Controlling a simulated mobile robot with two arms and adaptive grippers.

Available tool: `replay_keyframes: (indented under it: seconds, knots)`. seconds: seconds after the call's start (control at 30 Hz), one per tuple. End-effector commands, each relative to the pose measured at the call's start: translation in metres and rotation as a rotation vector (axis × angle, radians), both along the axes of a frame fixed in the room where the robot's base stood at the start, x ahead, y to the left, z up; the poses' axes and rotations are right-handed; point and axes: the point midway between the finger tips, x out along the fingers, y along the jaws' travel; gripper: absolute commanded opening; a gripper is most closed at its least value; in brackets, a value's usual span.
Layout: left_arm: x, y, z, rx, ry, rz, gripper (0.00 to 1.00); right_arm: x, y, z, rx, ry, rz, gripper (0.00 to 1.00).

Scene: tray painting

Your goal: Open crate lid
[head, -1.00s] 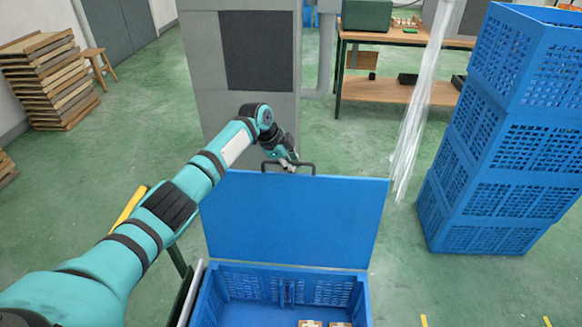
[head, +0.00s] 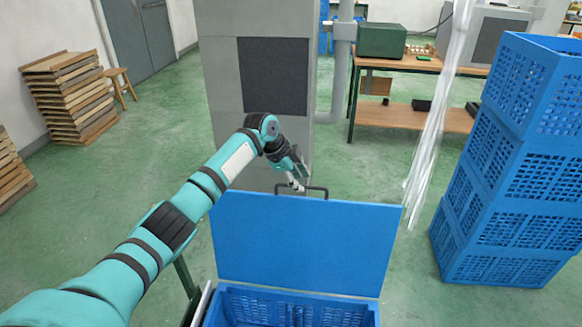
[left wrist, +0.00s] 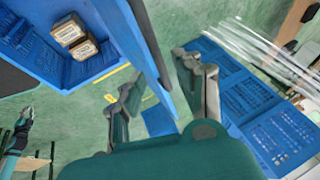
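The blue crate lid (head: 305,240) stands raised, about upright, at the back of the blue crate (head: 295,308). A dark handle (head: 326,190) sits on the lid's top edge. My left gripper (head: 297,185) is at the left part of this handle; whether it touches cannot be told. In the left wrist view its two fingers (left wrist: 162,95) are spread apart, with the lid's edge (left wrist: 142,50) showing beyond them. Brown boxes (left wrist: 77,36) lie inside the open crate. A teal gripper, seemingly my right one (left wrist: 22,125), shows small at lower left; its fingers are too small to judge.
A tall stack of blue crates (head: 510,170) stands at the right, beside clear plastic wrap (head: 435,120). A grey cabinet (head: 255,100) is behind the lid. A wooden bench (head: 425,110) and stacked wooden trays (head: 75,100) stand farther back.

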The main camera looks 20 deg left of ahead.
Motion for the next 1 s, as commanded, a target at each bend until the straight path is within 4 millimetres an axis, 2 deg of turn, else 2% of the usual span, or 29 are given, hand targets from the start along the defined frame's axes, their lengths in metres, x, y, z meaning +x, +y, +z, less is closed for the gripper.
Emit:
replay_keyframes:
  seconds: [0.03, 0.2, 0.4, 1.0]
  knots:
    - [-0.004, 0.005, 0.011, 0.002, -0.005, 0.000, 0.34, 0.000, 0.000, 0.000, 0.000, -0.001, 0.000, 0.00]
    - [-0.016, 0.014, 0.042, 0.001, -0.004, 0.001, 0.34, 0.001, 0.001, 0.000, 0.001, -0.001, -0.001, 0.00]
    - [-0.025, 0.020, 0.063, 0.000, -0.003, -0.001, 0.34, 0.001, 0.001, 0.000, 0.001, -0.002, -0.001, 0.00]
    - [-0.027, 0.021, 0.067, 0.000, -0.002, 0.000, 0.34, 0.001, 0.002, 0.000, 0.001, -0.002, -0.001, 0.00]
